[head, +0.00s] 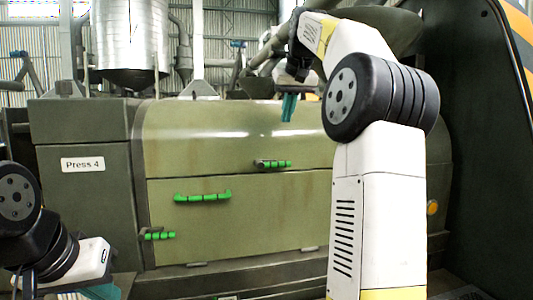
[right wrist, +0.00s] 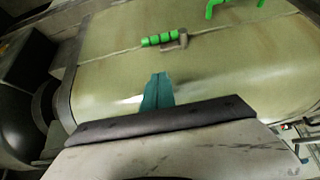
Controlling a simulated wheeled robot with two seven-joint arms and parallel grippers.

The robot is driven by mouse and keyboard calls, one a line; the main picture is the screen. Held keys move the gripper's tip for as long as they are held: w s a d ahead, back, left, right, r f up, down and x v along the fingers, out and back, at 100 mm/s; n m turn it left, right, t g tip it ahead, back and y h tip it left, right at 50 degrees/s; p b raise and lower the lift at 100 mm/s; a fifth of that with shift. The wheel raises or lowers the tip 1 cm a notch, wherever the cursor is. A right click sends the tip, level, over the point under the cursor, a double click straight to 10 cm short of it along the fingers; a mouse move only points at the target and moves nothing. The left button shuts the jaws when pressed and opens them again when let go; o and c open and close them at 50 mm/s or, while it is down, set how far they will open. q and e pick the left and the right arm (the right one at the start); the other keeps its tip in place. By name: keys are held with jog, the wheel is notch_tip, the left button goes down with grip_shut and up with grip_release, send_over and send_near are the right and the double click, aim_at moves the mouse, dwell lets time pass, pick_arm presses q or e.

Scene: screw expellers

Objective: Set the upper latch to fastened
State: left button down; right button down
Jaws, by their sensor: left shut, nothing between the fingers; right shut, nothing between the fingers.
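The upper latch (head: 273,163) has a green ribbed grip and a grey pivot at its left end. It lies level on the olive press housing, just above the door's top edge; it also shows in the right wrist view (right wrist: 160,40). My right gripper (head: 289,107) is shut and empty, its teal fingers pointing down, above the latch and apart from it. The shut fingers also show in the right wrist view (right wrist: 157,92). My left gripper (head: 100,291) is shut and empty at the lower left, partly cut off by the frame.
The door (head: 260,215) carries a green bar handle (head: 203,196), and a lower green latch (head: 160,236) sits at its left edge. A "Press 4" label (head: 83,164) marks the left cabinet. My right arm hides the housing's right part. Space before the door's middle is clear.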

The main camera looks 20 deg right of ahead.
send_over(282, 163)
jog(key=f, duration=0.8)
jog(key=shift+w+f, duration=0.2)
jog(key=shift+w, duration=0.1)
jog(key=f, duration=0.3)
jog(key=shift+s+a, duration=0.1)
jog(key=shift+s, duration=0.2)
jog(key=shift+f, duration=0.45)
jog(key=shift+f, duration=0.1)
